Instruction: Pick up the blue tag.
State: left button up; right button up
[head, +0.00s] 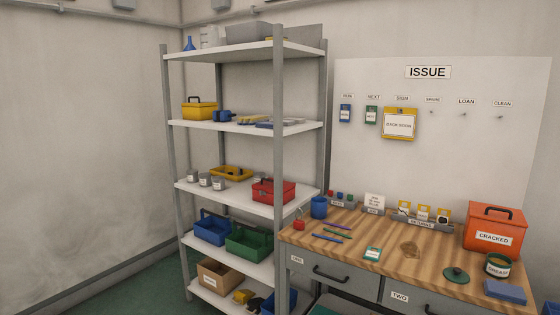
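A blue tag (345,113) with a white label hangs on the leftmost hook of the white board (450,150) under the ISSUE sign. A green tag (371,115) hangs just to its right, and a larger yellow BACK SOON sign (399,123) hangs beyond that. A green-edged tag (373,254) lies flat on the wooden bench (330,258). Neither of my grippers is in view.
The bench below the board holds a blue cup (319,207), pens, a grey rack (424,222), a red CRACKED toolbox (494,232), a GREASE tin (498,265) and a blue block (505,291). A metal shelf (250,125) with bins stands left of it.

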aim_at(344, 114)
jog(key=i+j+z, duration=0.35)
jog(key=i, duration=0.15)
jog(key=i+j+z, duration=0.6)
jog(key=i, duration=0.45)
jog(key=l, duration=0.1)
